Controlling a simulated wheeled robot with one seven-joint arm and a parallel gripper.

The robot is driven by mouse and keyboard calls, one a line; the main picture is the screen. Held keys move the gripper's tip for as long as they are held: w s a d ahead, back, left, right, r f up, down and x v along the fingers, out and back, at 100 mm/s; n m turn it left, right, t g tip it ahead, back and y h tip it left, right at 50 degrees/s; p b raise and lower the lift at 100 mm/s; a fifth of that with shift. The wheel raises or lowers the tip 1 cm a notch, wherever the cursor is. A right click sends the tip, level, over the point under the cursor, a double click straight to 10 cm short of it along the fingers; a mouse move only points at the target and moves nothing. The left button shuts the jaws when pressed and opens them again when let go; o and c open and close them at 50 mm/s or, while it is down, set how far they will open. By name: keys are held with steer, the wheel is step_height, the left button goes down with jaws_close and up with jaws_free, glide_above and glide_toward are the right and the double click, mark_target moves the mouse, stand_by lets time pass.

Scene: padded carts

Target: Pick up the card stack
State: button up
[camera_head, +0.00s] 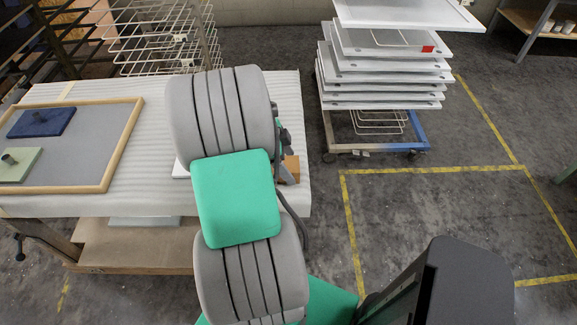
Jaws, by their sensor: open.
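I cannot make out a card stack for certain. A small orange-brown block (291,169) shows at the right edge of the padded table, partly behind my arm. The edge of a flat white item (181,170) shows on the table left of my arm, the rest of it hidden. My gripper (284,145) is over the table's right part, close to the orange-brown block. Only a bit of its dark mechanism shows past my arm; its fingertips are hidden. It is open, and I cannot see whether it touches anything.
The table has a white padded cover (150,120). A wood-framed grey board (92,150) lies on its left, with a blue block (45,122) and a pale green block (17,165). A cart of stacked white trays (385,90) stands back right. Yellow-lined floor right of the table is clear.

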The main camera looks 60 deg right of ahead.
steer(key=shift+s+f, duration=0.1)
steer(key=shift+f, duration=0.2)
steer(key=c, duration=1.6)
steer(key=shift+o, duration=0.2)
steer(key=shift+r, duration=0.15)
steer(key=shift+r+b, duration=0.3)
steer(key=shift+b, duration=0.05)
steer(key=b+v, duration=0.1)
steer(key=v, duration=0.1)
steer(key=shift+s+r, duration=0.1)
steer(key=shift+r, duration=0.3)
steer(key=w+a+r+b, duration=0.1)
steer(key=w+a+r, duration=0.7)
steer(key=a+r, duration=0.1)
steer(key=shift+w+a+r, duration=0.3)
steer(key=shift+a, duration=0.4)
